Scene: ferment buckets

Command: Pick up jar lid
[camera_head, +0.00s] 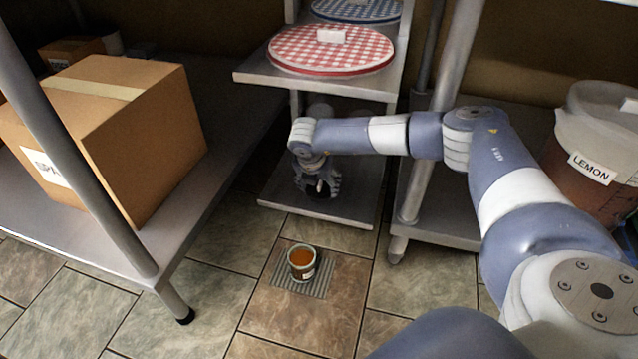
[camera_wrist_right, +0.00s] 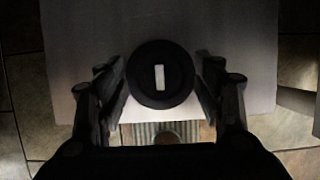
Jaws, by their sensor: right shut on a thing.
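The jar lid (camera_wrist_right: 148,92) is a dark round disc with a pale rectangular mark or handle in its middle. In the right wrist view it sits between the fingers of my right gripper (camera_wrist_right: 162,80), which is shut on it. In the head view my right gripper (camera_head: 319,186) points down over the lowest shelf of the metal rack, and the lid is mostly hidden there. An open jar (camera_head: 301,262) with orange contents stands upright on the floor grate. My left gripper is not in view.
The lowest shelf (camera_head: 345,205) lies under the gripper. A red checkered round cover (camera_head: 331,48) rests on the shelf above. A cardboard box (camera_head: 150,130) sits on the left table. A lemon bucket (camera_head: 590,150) stands at right. The floor around the grate (camera_head: 318,289) is clear.

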